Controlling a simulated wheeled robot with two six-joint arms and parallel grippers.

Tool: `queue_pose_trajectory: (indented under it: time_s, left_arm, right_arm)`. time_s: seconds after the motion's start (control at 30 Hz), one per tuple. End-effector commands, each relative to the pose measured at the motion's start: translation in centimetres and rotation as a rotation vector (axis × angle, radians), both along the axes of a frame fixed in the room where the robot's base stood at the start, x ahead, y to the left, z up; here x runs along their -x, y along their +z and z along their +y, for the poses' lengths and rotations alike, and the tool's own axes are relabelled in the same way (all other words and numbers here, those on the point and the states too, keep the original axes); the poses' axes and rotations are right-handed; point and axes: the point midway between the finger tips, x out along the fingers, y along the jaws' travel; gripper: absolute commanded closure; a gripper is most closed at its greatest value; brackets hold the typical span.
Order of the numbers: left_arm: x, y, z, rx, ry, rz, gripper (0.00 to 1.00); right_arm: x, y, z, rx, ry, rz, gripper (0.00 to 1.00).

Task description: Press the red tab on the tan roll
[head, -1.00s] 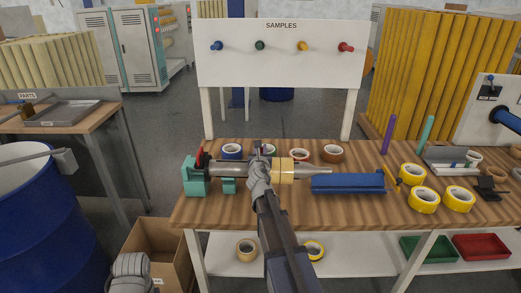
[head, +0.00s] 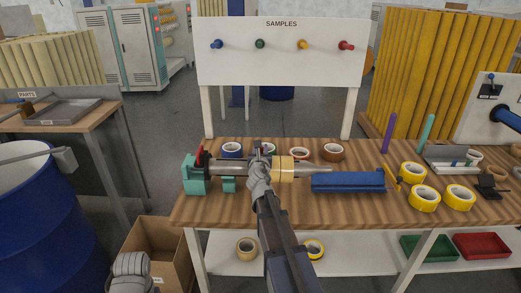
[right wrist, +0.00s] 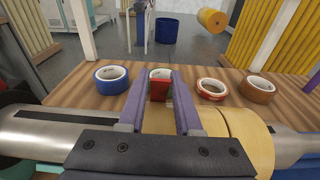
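The tan roll (head: 284,169) sits on a horizontal metal spindle (head: 316,170) over the workbench. In the right wrist view the tan roll (right wrist: 213,123) spans below and right of the fingers. A red piece, seemingly the red tab (right wrist: 159,90), shows between the two fingers at the roll's far side; contact cannot be told. My right gripper (right wrist: 161,76) is open, its fingers apart on either side of the red piece. In the head view my right gripper (head: 260,160) covers the roll's left part. A grey part of my left arm shows at lower left; its fingers are not visible.
Blue (head: 232,151), red (head: 299,154) and brown (head: 333,152) tape rolls stand behind the spindle. Yellow rolls (head: 424,199) sit at the bench's right. A teal stand (head: 195,182) supports the spindle's left end.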

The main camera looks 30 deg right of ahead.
Motion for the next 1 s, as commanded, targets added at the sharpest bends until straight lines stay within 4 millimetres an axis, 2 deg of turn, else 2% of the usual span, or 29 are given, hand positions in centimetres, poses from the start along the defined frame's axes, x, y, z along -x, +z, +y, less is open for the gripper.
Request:
queue_pose_trajectory:
  time_s: [0.03,0.2,0.23,0.47,0.63,1.0]
  left_arm:
    - [0.0,0.0,0.0,0.000,0.000,0.000,0.50]
    - [0.0,0.0,0.0,0.000,0.000,0.000,0.50]
    - [0.0,0.0,0.0,0.000,0.000,0.000,0.50]
    - [0.0,0.0,0.0,0.000,0.000,0.000,0.50]
    - [0.0,0.1,0.0,0.000,0.000,0.000,0.50]
    - [0.0,0.8,0.0,0.000,0.000,0.000,0.50]
  right_arm:
    - [0.0,0.0,0.0,0.000,0.000,0.000,0.60]
    - [0.0,0.0,0.0,0.000,0.000,0.000,0.41]
    - [0.0,0.0,0.0,0.000,0.000,0.000,0.40]
    - [0.0,0.0,0.0,0.000,0.000,0.000,0.40]
    - [0.7,0.1,0.4,0.000,0.000,0.000,0.40]
    - [5.5,0.8,3.3,0.001,0.002,0.000,0.40]
